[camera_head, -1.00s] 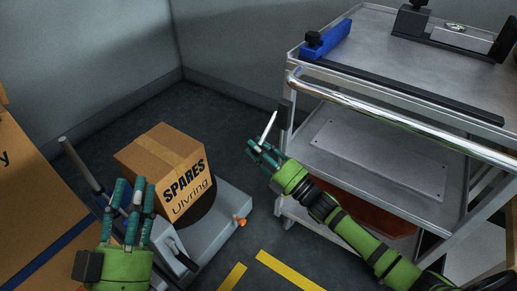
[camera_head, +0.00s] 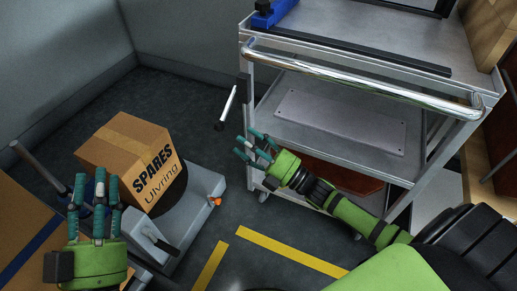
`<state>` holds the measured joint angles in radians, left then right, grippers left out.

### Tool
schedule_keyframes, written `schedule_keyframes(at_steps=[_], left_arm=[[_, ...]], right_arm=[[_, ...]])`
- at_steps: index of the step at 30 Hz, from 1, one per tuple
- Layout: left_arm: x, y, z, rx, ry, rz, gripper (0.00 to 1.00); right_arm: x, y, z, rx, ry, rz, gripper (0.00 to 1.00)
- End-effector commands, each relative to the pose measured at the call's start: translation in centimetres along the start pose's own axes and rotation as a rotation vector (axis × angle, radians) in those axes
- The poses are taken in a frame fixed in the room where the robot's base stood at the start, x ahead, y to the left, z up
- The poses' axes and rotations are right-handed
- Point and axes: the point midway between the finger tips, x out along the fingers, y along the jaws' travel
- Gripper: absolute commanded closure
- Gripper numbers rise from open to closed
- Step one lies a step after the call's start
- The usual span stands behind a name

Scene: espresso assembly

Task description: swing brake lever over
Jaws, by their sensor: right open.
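The brake lever (camera_head: 228,107), a thin pale rod with a black tip, hangs from a black bracket (camera_head: 243,88) on the left front post of the metal cart (camera_head: 247,60). It slants down and to the left. My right gripper (camera_head: 255,148), green with teal fingers, is open and empty. Its fingers are below and to the right of the lever's tip, with a small gap in the picture. My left gripper (camera_head: 94,190) is open at the lower left, fingers pointing up, in front of the low grey trolley; it appears to hold nothing.
A cardboard box (camera_head: 125,140) marked SPARES sits on the grey trolley (camera_head: 205,195), which has an orange knob (camera_head: 215,202). The cart has a chrome handle (camera_head: 350,82) along its front. Yellow floor lines (camera_head: 290,251) lie in front. A large brown box (camera_head: 20,215) stands far left.

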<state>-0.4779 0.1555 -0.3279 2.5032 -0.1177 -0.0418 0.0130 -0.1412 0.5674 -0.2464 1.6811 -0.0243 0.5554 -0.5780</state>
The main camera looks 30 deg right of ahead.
Motion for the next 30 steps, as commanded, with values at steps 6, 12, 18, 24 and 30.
schedule_keyframes(at_steps=[6,12,18,24,30], left_arm=[[0.0,0.0,0.0,0.0,0.0,0.0,0.6],[0.0,0.0,0.0,0.0,0.0,0.0,0.6],[0.0,0.0,0.0,0.0,0.0,0.0,0.6],[0.7,0.0,3.1,0.001,-0.103,0.003,0.6],[-0.9,-0.3,14.0,0.0,-0.443,0.006,0.6]], right_arm=[[-3.1,0.0,0.0,0.0,0.0,0.0,0.42],[-3.9,0.1,-0.1,-0.002,0.003,0.002,0.42],[-3.8,0.1,-0.1,-0.002,0.003,0.002,0.5],[-2.6,1.6,-1.0,0.042,-0.015,-0.033,1.0],[0.3,4.6,-3.3,0.199,-0.104,-0.159,1.0]])
